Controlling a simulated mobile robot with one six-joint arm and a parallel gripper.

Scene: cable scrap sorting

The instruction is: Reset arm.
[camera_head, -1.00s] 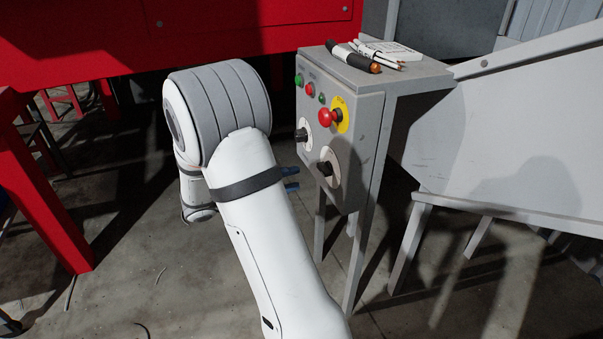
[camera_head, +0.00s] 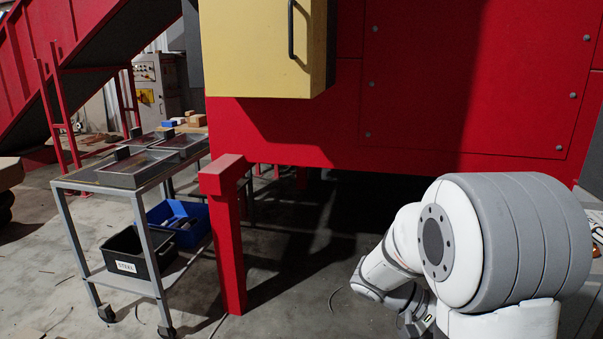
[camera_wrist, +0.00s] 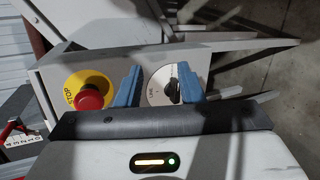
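My arm (camera_head: 510,245) is folded at the lower right of the head view. My gripper shows in the wrist view (camera_wrist: 160,85) with its two blue fingertips spread apart and nothing between them in its grasp. Beyond the fingertips is the grey control box (camera_wrist: 105,62). Its black rotary knob (camera_wrist: 173,88) on a white dial appears in the gap between the fingers, and I cannot tell how far off it is. A red emergency-stop button (camera_wrist: 89,96) on a yellow disc is left of the fingers. The head view does not show the fingertips clearly.
A red machine (camera_head: 450,90) with a yellow cabinet (camera_head: 262,50) fills the back. A red post (camera_head: 228,245) stands left of my arm. Further left is a grey trolley (camera_head: 62,186) with trays, a blue bin (camera_head: 195,238) and a black bin labelled STEEL (camera_head: 125,267). Some floor is clear.

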